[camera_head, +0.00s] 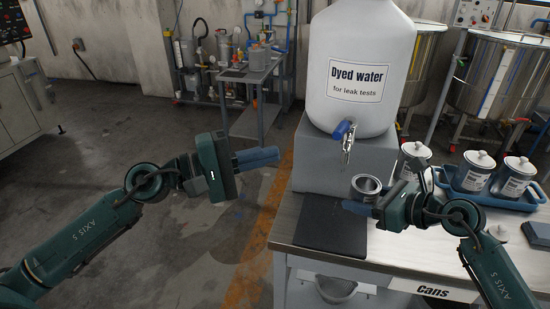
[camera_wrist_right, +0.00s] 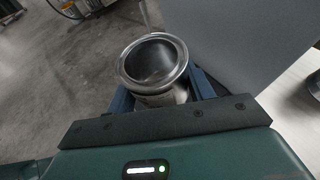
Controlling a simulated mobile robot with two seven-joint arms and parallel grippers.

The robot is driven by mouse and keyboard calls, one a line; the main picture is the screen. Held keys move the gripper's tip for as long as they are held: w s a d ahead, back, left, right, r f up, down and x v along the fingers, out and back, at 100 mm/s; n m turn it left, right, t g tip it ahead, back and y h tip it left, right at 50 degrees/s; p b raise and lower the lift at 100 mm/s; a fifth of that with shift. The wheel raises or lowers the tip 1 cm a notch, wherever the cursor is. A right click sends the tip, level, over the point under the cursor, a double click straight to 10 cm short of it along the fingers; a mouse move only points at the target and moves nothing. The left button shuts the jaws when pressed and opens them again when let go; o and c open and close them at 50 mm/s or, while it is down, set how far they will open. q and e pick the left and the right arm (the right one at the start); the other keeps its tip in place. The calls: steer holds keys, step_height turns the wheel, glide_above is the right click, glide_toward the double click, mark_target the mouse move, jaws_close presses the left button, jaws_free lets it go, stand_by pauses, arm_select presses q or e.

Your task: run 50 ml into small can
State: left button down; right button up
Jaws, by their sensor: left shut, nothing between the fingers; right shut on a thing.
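The small can (camera_head: 366,187) is a metal can with an open top, in front of the large white container and below its tap. My right gripper (camera_head: 362,200) is shut on this can. In the right wrist view the can (camera_wrist_right: 155,68) sits upright-looking between the blue fingers, and its inside looks empty. The white container (camera_head: 360,60), labelled "Dyed water for leak tests", stands on a grey block. Its tap (camera_head: 346,140) has a blue handle and a metal spout. My left gripper (camera_head: 262,158) is shut and empty, left of the container over the floor.
A dark mat (camera_head: 331,226) lies on the table (camera_head: 289,222). A grey block (camera_head: 315,165) carries the container. The floor at left is open.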

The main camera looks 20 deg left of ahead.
steer(key=w+a, duration=0.2)
steer(key=a, duration=0.1)
steer(key=w+a, duration=0.1)
steer(key=a, duration=0.1)
stand_by(2.1)
steer(key=s+d, duration=0.2)
steer(key=d, duration=0.1)
steer(key=s+d, duration=0.1)
steer(key=d, duration=0.1)
steer(key=shift+s+d, duration=0.15)
steer(key=shift+d, duration=0.1)
steer(key=shift+a, duration=0.1)
